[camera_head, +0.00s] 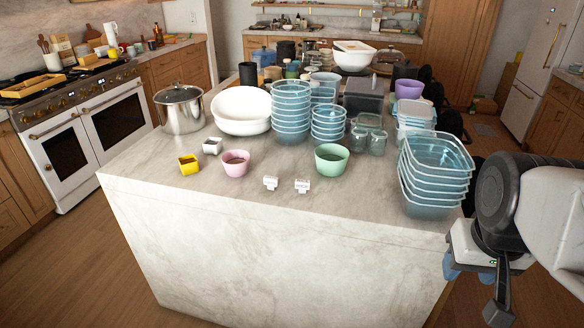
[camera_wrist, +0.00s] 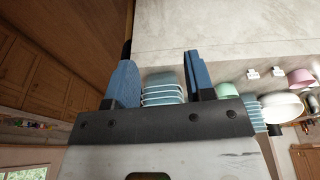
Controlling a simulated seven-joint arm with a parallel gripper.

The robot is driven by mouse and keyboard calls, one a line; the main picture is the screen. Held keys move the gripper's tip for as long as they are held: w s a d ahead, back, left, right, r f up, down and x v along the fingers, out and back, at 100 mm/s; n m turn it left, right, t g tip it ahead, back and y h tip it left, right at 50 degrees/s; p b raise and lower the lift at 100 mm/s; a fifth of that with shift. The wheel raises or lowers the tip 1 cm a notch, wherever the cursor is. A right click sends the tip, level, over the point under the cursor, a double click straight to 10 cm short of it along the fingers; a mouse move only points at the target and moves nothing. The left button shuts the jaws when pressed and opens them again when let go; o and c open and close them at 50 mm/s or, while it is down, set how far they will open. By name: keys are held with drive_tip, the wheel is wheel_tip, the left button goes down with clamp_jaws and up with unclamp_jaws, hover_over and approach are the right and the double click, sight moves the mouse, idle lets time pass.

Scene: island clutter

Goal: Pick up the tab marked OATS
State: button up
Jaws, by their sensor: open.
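Two small white tabs stand on the island's marble top near its front edge, the left tab (camera_head: 270,183) and the right tab (camera_head: 302,186). Each has dark lettering too small to read, so I cannot tell which says OATS. Both tabs also show in the wrist view, one tab (camera_wrist: 253,74) beside the other tab (camera_wrist: 279,71). My gripper (camera_head: 476,285) is off the island's right front corner, well to the right of both tabs. In the wrist view its blue fingers (camera_wrist: 161,76) are apart, with nothing held between them.
Stacked clear blue containers (camera_head: 436,180) stand at the island's right edge, between my gripper and the tabs. Taller stacks (camera_head: 290,108) crowd behind. The front strip of marble is clear.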

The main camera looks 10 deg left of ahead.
drive_tip(key=w+a+r+n, duration=0.1)
drive_tip(key=w+a+n, duration=0.1)
drive_tip(key=w+a, duration=0.35)
drive_tip(key=w+a+r+n, duration=0.2)
drive_tip(key=w, duration=0.6)
drive_tip(key=n+g, duration=0.3)
drive_tip(key=n, duration=0.9)
hover_over(271, 178)
drive_tip(key=f, duration=1.3)
drive_tip(key=shift+s+d+f, duration=0.15)
drive_tip(key=shift+d+f, duration=0.2)
drive_tip(key=shift+d, duration=0.05)
drive_tip(key=shift+a+f+n, duration=0.2)
drive_tip(key=shift+a+n, duration=0.1)
drive_tip(key=shift+a, duration=0.1)
drive_tip(key=shift+f, duration=0.1)
drive_tip(key=shift+f, duration=1.2)
drive_tip(key=shift+f, duration=0.1)
